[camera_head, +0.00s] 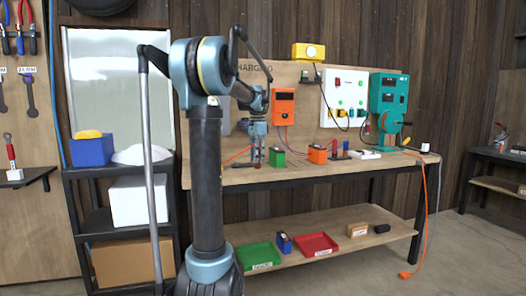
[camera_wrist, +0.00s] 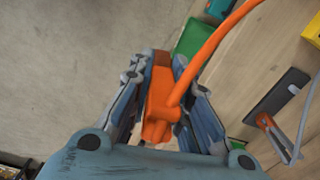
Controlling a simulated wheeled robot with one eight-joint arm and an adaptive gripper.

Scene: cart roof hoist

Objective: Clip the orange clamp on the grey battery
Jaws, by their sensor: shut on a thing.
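The orange clamp (camera_wrist: 158,95) is between the fingers of my gripper (camera_wrist: 160,62) in the wrist view, with an orange cable curving from it to the upper right. My gripper is shut on it. In the head view my gripper (camera_head: 257,162) is low over the left end of the workbench (camera_head: 235,178), and the clamp in it is too small to make out. I cannot pick out a grey battery with certainty in either view. A green block (camera_head: 277,158) stands just right of my gripper and also shows beyond the fingers in the wrist view (camera_wrist: 193,40).
An orange block (camera_head: 317,154) and a white device (camera_head: 364,155) stand farther right on the bench. An orange charger (camera_head: 284,107), a white panel (camera_head: 344,98) and a teal box (camera_head: 389,93) are on the backboard. The wrist view shows a dark bar (camera_wrist: 285,91) on the bench.

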